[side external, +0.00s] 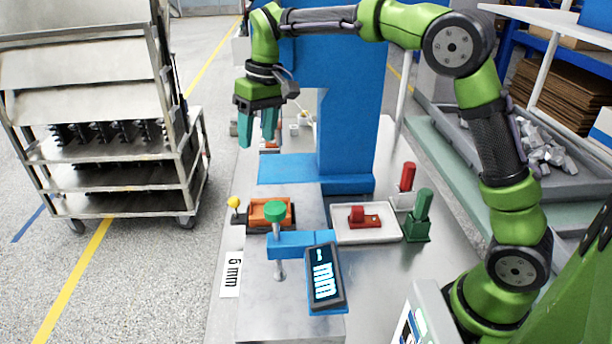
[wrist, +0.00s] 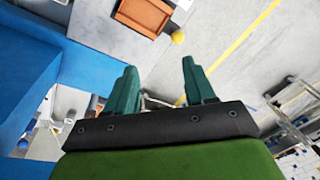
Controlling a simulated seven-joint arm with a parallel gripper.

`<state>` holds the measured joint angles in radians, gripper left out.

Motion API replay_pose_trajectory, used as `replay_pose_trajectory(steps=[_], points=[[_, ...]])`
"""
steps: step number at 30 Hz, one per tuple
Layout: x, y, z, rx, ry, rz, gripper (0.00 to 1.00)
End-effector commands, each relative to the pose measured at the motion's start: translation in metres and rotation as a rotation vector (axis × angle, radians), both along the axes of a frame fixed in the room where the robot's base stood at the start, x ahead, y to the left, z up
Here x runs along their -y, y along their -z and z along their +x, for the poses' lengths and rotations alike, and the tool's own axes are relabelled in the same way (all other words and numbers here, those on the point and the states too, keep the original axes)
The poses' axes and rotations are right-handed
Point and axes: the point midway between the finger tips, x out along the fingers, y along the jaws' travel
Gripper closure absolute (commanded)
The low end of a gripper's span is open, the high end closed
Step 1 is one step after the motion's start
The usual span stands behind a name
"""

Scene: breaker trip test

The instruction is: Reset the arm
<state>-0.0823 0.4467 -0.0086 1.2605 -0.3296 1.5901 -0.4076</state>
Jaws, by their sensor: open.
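My gripper (side external: 258,128) is at the upper left of the side view, on my green arm (side external: 402,22). Its two teal fingers point down and stand apart, with nothing between them. It is raised in the air, in front of the blue column. In the wrist view the same gripper (wrist: 157,88) shows its fingers spread and empty. Below it in the side view is the bench (side external: 385,290), which carries the test pieces.
A blue column (side external: 350,110) stands close beside my gripper. On the bench are an orange tray (side external: 288,222), a yellow knob (side external: 234,202), a green-knobbed gauge with a display (side external: 324,275), a white tray (side external: 375,236) with a red part (side external: 360,216), and red (side external: 407,178) and green (side external: 422,205) handled pieces. A metal cart (side external: 130,205) stands left.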

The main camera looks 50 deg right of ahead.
Motion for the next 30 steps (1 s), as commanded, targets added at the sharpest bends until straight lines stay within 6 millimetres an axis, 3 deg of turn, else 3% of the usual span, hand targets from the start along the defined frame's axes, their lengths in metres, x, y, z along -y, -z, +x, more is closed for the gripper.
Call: replay_pose_trajectory(steps=[8,15,18,24,30], points=[[0.016,-0.017,-0.099,0.164,0.176,0.052,0.46],[0.026,-0.005,-0.189,0.313,0.307,0.112,0.46],[0.028,0.004,-0.219,0.367,0.338,0.133,0.46],[0.030,0.007,-0.250,0.438,0.353,0.154,0.46],[0.031,-0.003,-0.252,0.477,0.353,0.159,0.46]])
